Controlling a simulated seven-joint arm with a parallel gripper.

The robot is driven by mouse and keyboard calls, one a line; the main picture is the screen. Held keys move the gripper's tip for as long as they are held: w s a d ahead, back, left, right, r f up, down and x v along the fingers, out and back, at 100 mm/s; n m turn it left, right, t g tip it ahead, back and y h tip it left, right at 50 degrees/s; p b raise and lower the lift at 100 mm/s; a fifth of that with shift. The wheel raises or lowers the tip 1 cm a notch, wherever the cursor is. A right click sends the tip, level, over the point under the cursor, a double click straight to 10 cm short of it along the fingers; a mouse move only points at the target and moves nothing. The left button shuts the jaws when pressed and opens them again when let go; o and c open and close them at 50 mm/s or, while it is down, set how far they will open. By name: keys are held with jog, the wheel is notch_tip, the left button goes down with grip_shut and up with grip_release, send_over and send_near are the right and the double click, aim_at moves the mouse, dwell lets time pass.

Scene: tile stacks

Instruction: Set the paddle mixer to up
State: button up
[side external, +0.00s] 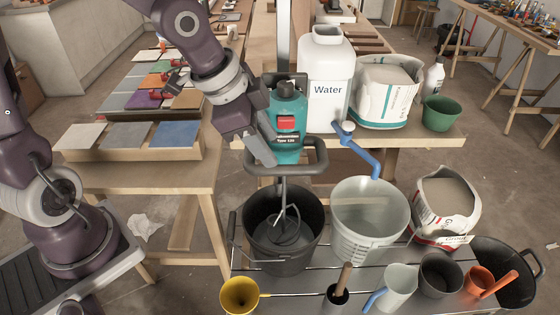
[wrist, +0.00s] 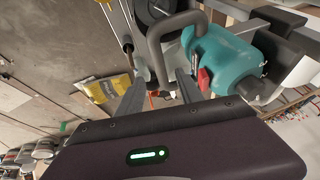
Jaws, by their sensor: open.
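The paddle mixer (side external: 285,104) has a teal body, a red switch (side external: 286,123) on its front and a dark grey handle frame (side external: 316,157). It stands upright, its shaft running down into a black bucket (side external: 277,262) with the paddle inside. The wrist view shows its teal body (wrist: 226,60), red part (wrist: 204,80) and grey handle (wrist: 157,52). My gripper (side external: 265,157) is at the left side of the mixer body, just above the handle. Its fingers (wrist: 160,88) are apart, near the handle; I cannot tell whether they touch it.
A white water container (side external: 327,95) stands close behind the mixer on a bench. A blue spout (side external: 358,150) hangs over a pale bucket (side external: 370,235) to the right. Tile stacks (side external: 128,134) lie left.

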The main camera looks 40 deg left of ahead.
aim_at(284, 166)
jog(key=x, duration=0.7)
jog(key=shift+d, duration=0.15)
jog(key=shift+c, duration=0.4)
grip_shut()
dwell(0.9)
